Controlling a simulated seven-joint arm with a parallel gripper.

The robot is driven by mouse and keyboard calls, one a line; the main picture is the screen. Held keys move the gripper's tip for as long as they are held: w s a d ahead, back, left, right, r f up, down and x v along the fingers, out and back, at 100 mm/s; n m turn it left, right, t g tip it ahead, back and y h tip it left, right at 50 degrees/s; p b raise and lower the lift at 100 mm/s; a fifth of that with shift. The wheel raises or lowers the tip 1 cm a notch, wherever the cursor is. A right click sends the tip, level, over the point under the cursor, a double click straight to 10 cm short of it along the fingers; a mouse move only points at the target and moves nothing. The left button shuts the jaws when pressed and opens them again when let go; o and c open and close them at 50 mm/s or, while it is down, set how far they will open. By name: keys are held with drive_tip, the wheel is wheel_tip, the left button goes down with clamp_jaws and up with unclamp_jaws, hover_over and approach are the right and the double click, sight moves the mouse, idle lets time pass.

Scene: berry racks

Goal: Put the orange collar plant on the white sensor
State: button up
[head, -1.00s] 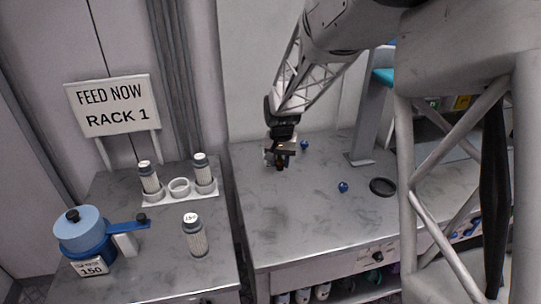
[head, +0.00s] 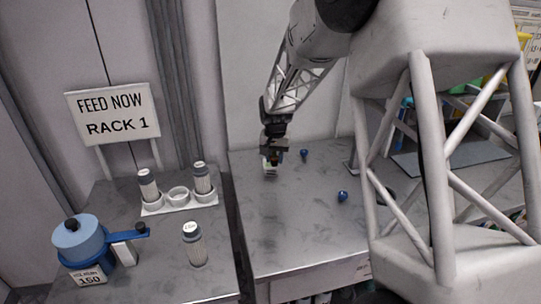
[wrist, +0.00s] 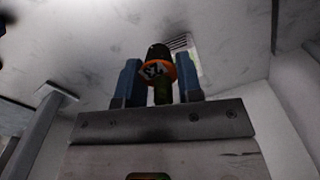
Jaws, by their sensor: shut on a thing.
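The orange collar plant (wrist: 158,69) is between the two fingers of my gripper (wrist: 160,82) in the wrist view, with a dark top and a bright orange ring. My gripper (head: 274,155) is shut on it, low over the far left part of the middle bench in the head view. The white sensor (head: 270,168) is a small pale block at the gripper's tip there. In the wrist view the sensor (wrist: 190,52) shows a slatted face just behind and right of the plant. I cannot tell whether plant and sensor touch.
Two blue-topped small items (head: 304,153) and (head: 342,196) stand on the grey bench (head: 290,225). The bench's front is clear. On the left bench are a white holder (head: 178,209) with bottles, a loose bottle (head: 194,244) and a blue pot (head: 82,235).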

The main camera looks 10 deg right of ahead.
drive_tip(key=shift+w+d+f, duration=0.1)
drive_tip(key=shift+w+f, duration=0.1)
drive_tip(key=shift+w, duration=1.8)
drive_tip(key=shift+w+d+f, duration=0.1)
drive_tip(key=shift+w+f, duration=0.1)
drive_tip(key=shift+w, duration=1.75)
drive_tip(key=shift+f, duration=1.75)
drive_tip(key=shift+f, duration=0.1)
drive_tip(key=o, duration=0.9)
wheel_tip(320, 180, up, 12)
